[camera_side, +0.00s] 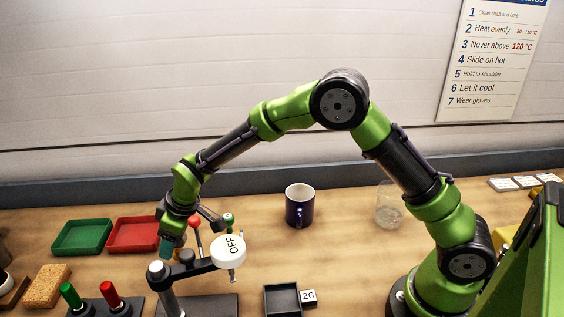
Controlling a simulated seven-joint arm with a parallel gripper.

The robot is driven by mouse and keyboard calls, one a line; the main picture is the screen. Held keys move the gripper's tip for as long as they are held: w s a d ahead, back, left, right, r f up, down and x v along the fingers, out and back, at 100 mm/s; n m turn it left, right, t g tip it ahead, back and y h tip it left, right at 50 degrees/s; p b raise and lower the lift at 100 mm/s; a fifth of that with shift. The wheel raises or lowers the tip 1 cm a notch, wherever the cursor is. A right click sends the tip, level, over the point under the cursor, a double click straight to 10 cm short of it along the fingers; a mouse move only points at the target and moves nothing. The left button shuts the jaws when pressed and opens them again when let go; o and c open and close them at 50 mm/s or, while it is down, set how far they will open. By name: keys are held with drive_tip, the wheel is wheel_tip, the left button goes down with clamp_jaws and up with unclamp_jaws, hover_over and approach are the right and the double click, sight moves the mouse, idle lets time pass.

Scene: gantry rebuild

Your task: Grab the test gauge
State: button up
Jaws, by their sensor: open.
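I cannot tell for sure which thing is the test gauge. A round white piece marked OFF (228,249) sits at the end of a black bracket on a metal post (169,301). Behind it, a red-tipped handle (194,223) and a green-tipped handle (228,219) stand up, their lower parts partly hidden. My gripper (171,249) is open and points down, left of the OFF piece and above the bracket's left end. Its fingertips are small here, and I see nothing clearly held between them.
A green tray (82,251) and a red tray (112,247) lie left. In front are a sponge (46,286), a green knob (70,294), a red knob (109,293) and a black tray (270,310) beside a 26 tag (309,296). A dark mug (293,211) and a glass (389,215) stand behind.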

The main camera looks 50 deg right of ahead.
drive_tip(key=shift+c, duration=0.3)
clamp_jaws()
